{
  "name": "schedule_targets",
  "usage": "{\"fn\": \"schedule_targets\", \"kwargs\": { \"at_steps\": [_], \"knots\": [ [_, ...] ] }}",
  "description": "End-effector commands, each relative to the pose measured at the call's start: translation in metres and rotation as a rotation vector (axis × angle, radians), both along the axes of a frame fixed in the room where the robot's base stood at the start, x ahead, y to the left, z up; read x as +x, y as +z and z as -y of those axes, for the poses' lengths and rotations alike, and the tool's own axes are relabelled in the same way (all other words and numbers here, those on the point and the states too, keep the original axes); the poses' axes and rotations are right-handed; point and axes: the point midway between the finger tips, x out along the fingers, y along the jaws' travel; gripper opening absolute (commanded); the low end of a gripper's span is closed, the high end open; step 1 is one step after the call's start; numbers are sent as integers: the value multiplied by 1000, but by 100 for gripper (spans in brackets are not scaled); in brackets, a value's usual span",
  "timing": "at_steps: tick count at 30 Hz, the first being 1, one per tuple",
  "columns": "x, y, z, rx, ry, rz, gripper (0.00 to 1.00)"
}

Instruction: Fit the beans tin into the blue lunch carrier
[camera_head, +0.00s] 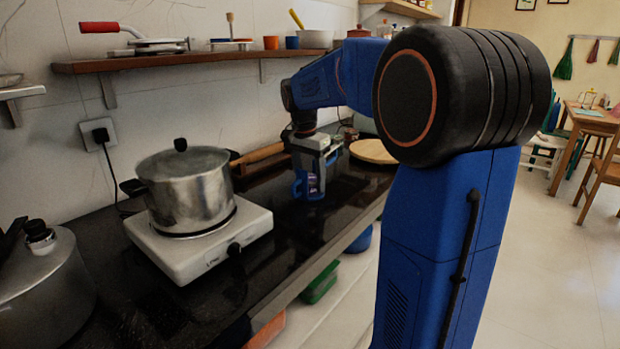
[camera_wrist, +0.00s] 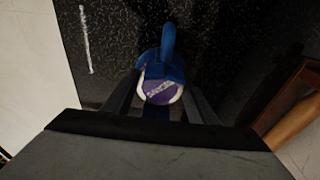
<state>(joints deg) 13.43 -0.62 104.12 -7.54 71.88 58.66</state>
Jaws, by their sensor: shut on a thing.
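The beans tin (camera_wrist: 160,93) shows its round purple lid with pale lettering in the wrist view. It is between the two fingers of my gripper (camera_wrist: 161,88), which is shut on it. The blue lunch carrier (camera_wrist: 168,42) shows around and behind the tin, its handle toward the top of the picture. In the head view the blue carrier (camera_head: 300,187) stands on the dark counter, right under my gripper (camera_head: 315,165). A purple patch of the tin (camera_head: 313,183) shows between the blue parts. How deep the tin sits in the carrier is hidden.
A steel pot (camera_head: 185,190) stands on a white hot plate (camera_head: 200,240) to the left on the counter (camera_head: 290,235). A pressure cooker (camera_head: 40,285) is at the front left. A round wooden board (camera_head: 373,152) and a rolling pin (camera_head: 258,153) lie nearby. A shelf (camera_head: 190,60) runs above.

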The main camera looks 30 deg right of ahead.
Motion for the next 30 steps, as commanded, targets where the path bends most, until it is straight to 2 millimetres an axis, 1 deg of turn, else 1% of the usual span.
{"fn": "schedule_targets", "kwargs": {
  "at_steps": [11,12,13,14,20,22,30],
  "knots": [
    [0,0,0,0,0,0,23],
    [0,0,0,0,0,0,62],
    [0,0,0,0,0,0,69],
    [0,0,0,0,0,0,74],
    [0,-1,0,0,0,0,74],
    [0,-1,0,0,0,0,86],
    [0,-1,0,0,0,0,86]
  ]
}}
